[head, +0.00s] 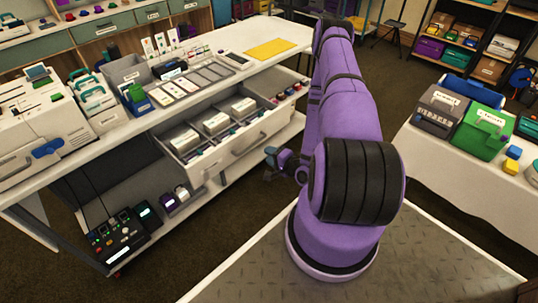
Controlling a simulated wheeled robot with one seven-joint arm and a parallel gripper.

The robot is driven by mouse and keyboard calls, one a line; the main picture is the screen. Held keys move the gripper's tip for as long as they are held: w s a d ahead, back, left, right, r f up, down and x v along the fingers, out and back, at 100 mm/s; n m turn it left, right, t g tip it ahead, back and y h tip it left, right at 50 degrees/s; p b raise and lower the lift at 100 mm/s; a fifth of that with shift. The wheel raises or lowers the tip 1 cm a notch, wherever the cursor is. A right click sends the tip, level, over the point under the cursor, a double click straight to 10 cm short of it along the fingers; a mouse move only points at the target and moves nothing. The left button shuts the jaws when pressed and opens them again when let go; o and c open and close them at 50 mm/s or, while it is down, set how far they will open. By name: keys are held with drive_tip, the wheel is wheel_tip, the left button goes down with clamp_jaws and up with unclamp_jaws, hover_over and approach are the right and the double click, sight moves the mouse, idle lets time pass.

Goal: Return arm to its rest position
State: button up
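My purple arm with black bands rises from the base at the lower right and reaches up and away over the floor. The arm's end shows to the left of the arm, where my gripper (272,158) is small, dark and partly hidden by my own links. It is in front of the open drawer unit's right part, apart from it as far as I can see. I cannot make out its fingers or whether anything is between them.
A white workbench (262,32) on the left carries boxes, cards and a yellow sheet (270,48). Its drawer (236,148) stands open, holding white-topped items. A cloth-covered table (468,185) with a green case (482,130) stands right. Brown floor lies between.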

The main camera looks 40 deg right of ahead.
idle(0.4)
drive_tip(key=w+d+r+n+g, duration=0.2)
drive_tip(key=w+r+n+g, duration=0.2)
drive_tip(key=w+r+n, duration=0.75)
drive_tip(key=a+r+g+h, duration=0.2)
drive_tip(key=a+r+g, duration=0.15)
drive_tip(key=r, duration=1.75)
drive_tip(key=s+a+r+n+g, duration=0.1)
drive_tip(key=s+a+r+n, duration=0.1)
drive_tip(key=s+a+r, duration=0.5)
drive_tip(key=s+a+r+n, duration=0.1)
drive_tip(key=s+a+r, duration=0.3)
drive_tip(key=r, duration=0.5)
drive_tip(key=s+a+r+n+g, duration=0.1)
drive_tip(key=s+a+r, duration=0.1)
drive_tip(key=s, duration=0.6)
drive_tip(key=s+a+r+n+g+y, duration=0.1)
drive_tip(key=s+a+r+n, duration=0.1)
drive_tip(key=s, duration=0.7)
drive_tip(key=a+r, duration=0.1)
drive_tip(key=a, duration=0.1)
drive_tip(key=shift+s+a+r, duration=0.25)
drive_tip(key=shift+s+a, duration=0.05)
